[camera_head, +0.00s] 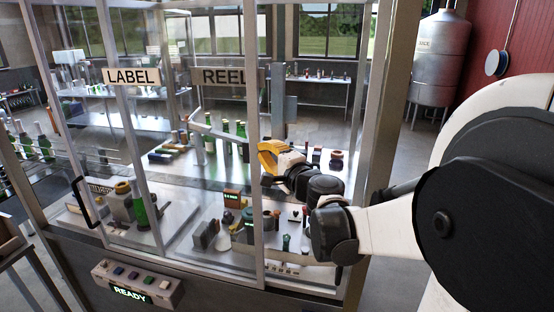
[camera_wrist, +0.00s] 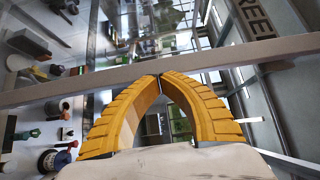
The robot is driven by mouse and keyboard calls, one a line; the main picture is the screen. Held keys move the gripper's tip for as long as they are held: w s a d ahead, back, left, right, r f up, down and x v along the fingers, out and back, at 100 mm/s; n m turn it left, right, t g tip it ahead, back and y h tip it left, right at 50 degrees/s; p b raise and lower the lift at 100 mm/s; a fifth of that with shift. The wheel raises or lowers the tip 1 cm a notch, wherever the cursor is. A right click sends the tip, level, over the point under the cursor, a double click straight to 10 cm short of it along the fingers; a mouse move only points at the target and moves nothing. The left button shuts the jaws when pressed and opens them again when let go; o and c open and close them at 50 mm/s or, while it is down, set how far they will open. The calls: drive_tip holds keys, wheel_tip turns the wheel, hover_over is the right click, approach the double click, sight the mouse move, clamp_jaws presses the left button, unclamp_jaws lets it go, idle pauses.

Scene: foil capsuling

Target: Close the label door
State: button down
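The label door is a clear panel in a metal frame, with the LABEL sign (camera_head: 131,76) at its top and a black handle (camera_head: 84,202) low at its left. How far it stands open is hard to tell. My gripper (camera_head: 264,154) is far right of the handle, beside the upright metal bar (camera_head: 253,190) near the REEL sign (camera_head: 224,77). In the wrist view, its yellow fingers (camera_wrist: 160,76) meet at the tips with nothing seen between them. A metal bar (camera_wrist: 100,79) crosses just beyond the tips. Whether they touch it is unclear.
A control box (camera_head: 137,285) reading READY sits on the cabinet front. Bottles, including a green one (camera_head: 141,212), and small machine parts stand on the deck behind the glass. A thick corner post (camera_head: 375,150) stands just right of my gripper. A steel tank (camera_head: 440,60) is behind.

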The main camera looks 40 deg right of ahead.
sight(131, 136)
drive_tip(key=w+a+b, duration=0.1)
drive_tip(key=w+a, duration=0.8)
drive_tip(key=w, duration=0.1)
drive_tip(key=w+a+b, duration=0.2)
drive_tip(key=w+a, duration=0.7)
drive_tip(key=w, duration=0.2)
drive_tip(key=w+a+b, duration=0.1)
drive_tip(key=w+a, duration=0.8)
drive_tip(key=w, duration=0.2)
drive_tip(key=shift+w+a+b, duration=0.2)
drive_tip(key=shift+a+b, duration=0.1)
drive_tip(key=shift+w+a, duration=0.4)
drive_tip(key=shift+w, duration=0.25)
